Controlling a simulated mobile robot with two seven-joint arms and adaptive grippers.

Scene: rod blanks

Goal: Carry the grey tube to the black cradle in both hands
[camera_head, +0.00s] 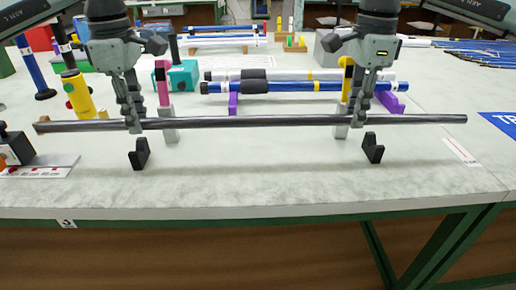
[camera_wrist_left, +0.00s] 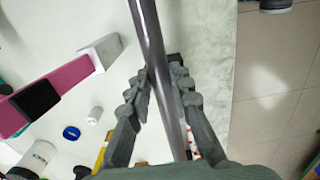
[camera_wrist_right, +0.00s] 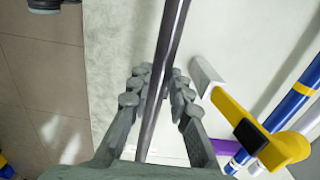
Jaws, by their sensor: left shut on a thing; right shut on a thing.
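The long grey tube (camera_head: 250,121) is level above the table, running left to right. My left gripper (camera_head: 134,122) is shut on its left part, and my right gripper (camera_head: 359,118) is shut on its right part. The tube (camera_wrist_left: 150,40) also runs between the fingers in the left wrist view, and the tube (camera_wrist_right: 168,45) does so in the right wrist view. The black cradle is two separate notched blocks, a left one (camera_head: 139,154) and a right one (camera_head: 373,148), standing on the table nearer the front edge. The tube appears above and behind them, apart from both.
Behind the tube stand a pink clamp post (camera_head: 162,86) and a yellow one (camera_head: 346,82) on grey feet. Blue tubes (camera_head: 300,86) lie on purple supports farther back. A white plate with a black-and-orange device (camera_head: 18,150) sits at the left. The front middle of the table is clear.

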